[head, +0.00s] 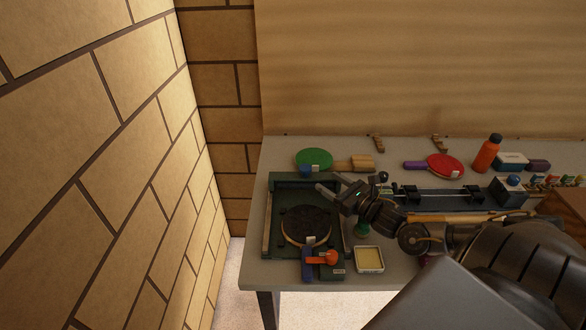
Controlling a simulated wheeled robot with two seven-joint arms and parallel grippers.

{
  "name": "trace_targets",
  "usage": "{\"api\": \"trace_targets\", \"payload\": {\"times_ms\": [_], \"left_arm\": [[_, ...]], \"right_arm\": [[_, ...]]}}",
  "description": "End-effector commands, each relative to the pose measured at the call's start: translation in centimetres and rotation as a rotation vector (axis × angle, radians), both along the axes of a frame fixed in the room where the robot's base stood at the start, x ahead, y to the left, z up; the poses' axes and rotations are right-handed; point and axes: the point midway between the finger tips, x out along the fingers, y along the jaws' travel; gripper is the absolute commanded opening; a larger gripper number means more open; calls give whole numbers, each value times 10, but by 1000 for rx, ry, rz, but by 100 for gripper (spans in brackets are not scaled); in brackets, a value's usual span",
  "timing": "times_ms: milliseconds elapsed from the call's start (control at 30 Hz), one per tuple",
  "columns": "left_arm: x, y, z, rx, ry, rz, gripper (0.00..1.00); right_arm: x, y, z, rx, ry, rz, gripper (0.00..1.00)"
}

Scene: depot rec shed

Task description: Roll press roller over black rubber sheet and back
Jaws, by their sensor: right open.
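The black rubber sheet (305,223) is round and dark, lying on a paddle-shaped base in a dark green tray (277,238) at the left of the bench. My right gripper (334,184) reaches in from the right. It is open and empty above the tray's back right part, its fingers pointing left. I cannot clearly pick out the press roller. A small tool with an orange end (328,257) lies at the tray's front edge, and a long wooden rod (455,217) lies partly behind my right arm. My left gripper is out of view.
A green paddle (314,158) lies behind the tray, and a red paddle (445,165) lies farther right. An orange bottle (487,153) stands at the back right. A brick wall (165,150) rises close on the left.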

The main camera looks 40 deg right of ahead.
Motion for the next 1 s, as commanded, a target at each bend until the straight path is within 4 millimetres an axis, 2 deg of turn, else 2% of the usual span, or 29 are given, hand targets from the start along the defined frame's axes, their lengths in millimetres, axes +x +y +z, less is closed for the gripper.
{"api": "trace_targets", "payload": {"times_ms": [233, 700, 833, 1000], "left_arm": [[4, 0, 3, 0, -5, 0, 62], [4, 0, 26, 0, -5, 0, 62], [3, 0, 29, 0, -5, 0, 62], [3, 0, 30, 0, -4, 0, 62]], "right_arm": [[8, 2, 0, -6, -1, 3, 58], [86, 14, 3, -4, -2, 4, 58], [100, 15, 1, -4, 0, 3, 58], [107, 16, 0, -4, 1, 4, 58]]}}
